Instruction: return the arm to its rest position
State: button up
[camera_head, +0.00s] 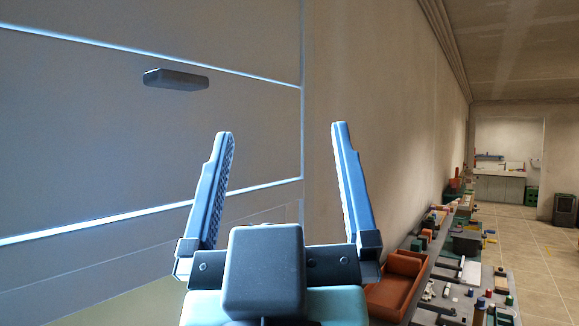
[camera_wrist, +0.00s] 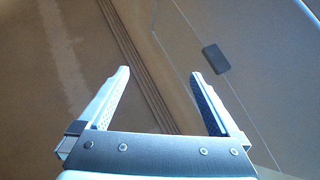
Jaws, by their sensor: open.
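My gripper (camera_head: 282,130) is open and empty, with its two blue fingers spread apart and pointing up in the head view. It also shows in the wrist view (camera_wrist: 161,75), again with nothing between the fingers. It is in front of a grey panelled front (camera_head: 100,130) with pale seams. A small dark block, like a handle (camera_head: 176,79), sits on that front, up and left of the fingers. The handle shows in the wrist view (camera_wrist: 215,59) to the right of the right finger, apart from it.
A plain wall (camera_head: 380,90) runs back on the right. Along it stand low surfaces with many small items, including an orange-brown box (camera_head: 398,282) right of my gripper. The tiled floor (camera_head: 545,262) at the far right looks clear. A counter (camera_head: 498,187) stands at the far end.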

jog(key=s, duration=0.1)
jog(key=s+r+m+t, duration=0.1)
jog(key=s+r, duration=0.1)
jog(key=shift+d+r, duration=0.2)
jog(key=shift+d, duration=0.1)
jog(key=shift+f, duration=0.1)
